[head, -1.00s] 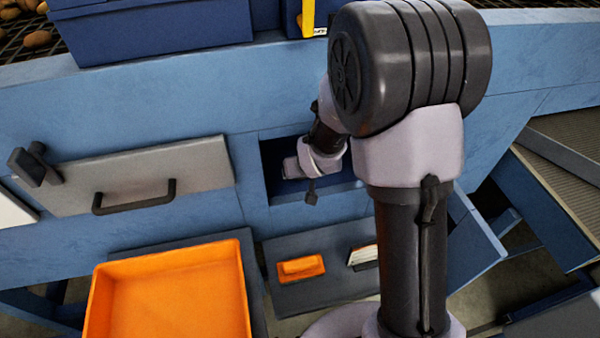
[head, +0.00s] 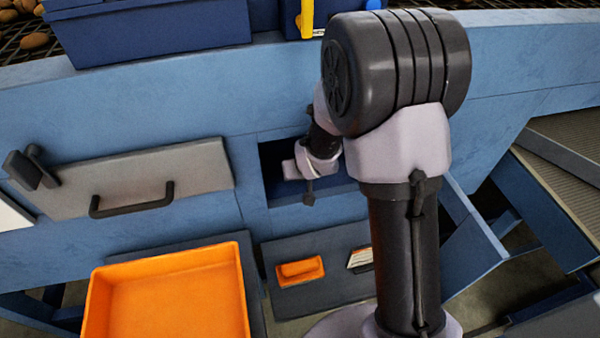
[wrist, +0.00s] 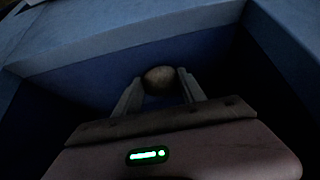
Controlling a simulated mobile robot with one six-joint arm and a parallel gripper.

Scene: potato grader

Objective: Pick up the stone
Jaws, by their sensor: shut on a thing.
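The stone (wrist: 159,80) is a roundish brown lump in the wrist view. My gripper (wrist: 158,86) is shut on it, with one finger against each side. Around them are the dark blue walls of a recess in the machine. In the head view the wrist end of my arm reaches into this recess (head: 275,172) in the blue panel. The fingers and the stone are hidden there. The wrist view is dim, so I cannot tell whether the stone touches the recess floor.
Left of the recess is a grey panel with a black handle (head: 131,208). Below are an orange tray (head: 240,290) and a dark shelf with an orange block (head: 300,271). The recess walls stand close around my gripper. Potatoes (head: 33,40) lie on mesh at the top left.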

